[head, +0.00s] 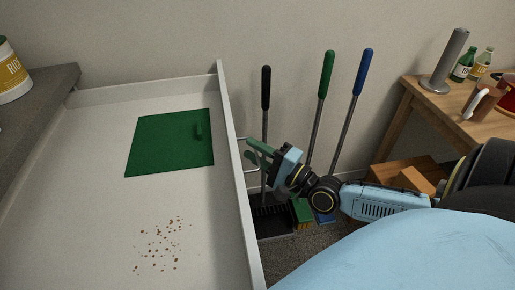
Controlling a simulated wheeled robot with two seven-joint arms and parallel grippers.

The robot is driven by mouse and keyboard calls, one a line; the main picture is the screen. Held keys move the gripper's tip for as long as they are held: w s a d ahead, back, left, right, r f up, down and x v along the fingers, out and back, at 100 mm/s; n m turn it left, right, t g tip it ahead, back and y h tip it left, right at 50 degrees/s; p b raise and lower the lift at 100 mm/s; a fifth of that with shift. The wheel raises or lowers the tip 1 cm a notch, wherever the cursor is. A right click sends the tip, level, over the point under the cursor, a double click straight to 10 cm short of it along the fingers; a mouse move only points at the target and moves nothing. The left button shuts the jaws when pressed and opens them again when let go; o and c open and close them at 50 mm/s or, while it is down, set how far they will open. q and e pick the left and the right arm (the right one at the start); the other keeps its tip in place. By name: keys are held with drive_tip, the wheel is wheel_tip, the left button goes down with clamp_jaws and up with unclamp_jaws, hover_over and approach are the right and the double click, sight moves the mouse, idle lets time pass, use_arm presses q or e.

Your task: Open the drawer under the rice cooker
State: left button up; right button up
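A large pale grey drawer (110,215) fills the left half of the head view and stands pulled out, its inside visible from above. Its front panel (236,190) runs along the right side and carries a thin metal bar handle (250,170). My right gripper (256,151) is at this handle, its two greenish fingers apart; whether they touch the bar is unclear. A white and yellow container (12,75) with lettering beginning "RIC" stands on the counter at the upper left, cut by the frame edge. No rice cooker can be made out for certain. My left gripper is out of view.
A green sheet (165,145) and brown specks (163,245) lie in the drawer. A dark counter (45,90) is left. Black, green (325,85) and blue handled tools stand against the wall. A wooden table (425,100) with bottles is right, a box (405,178) below.

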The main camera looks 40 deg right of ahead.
drive_tip(key=shift+s, duration=0.1)
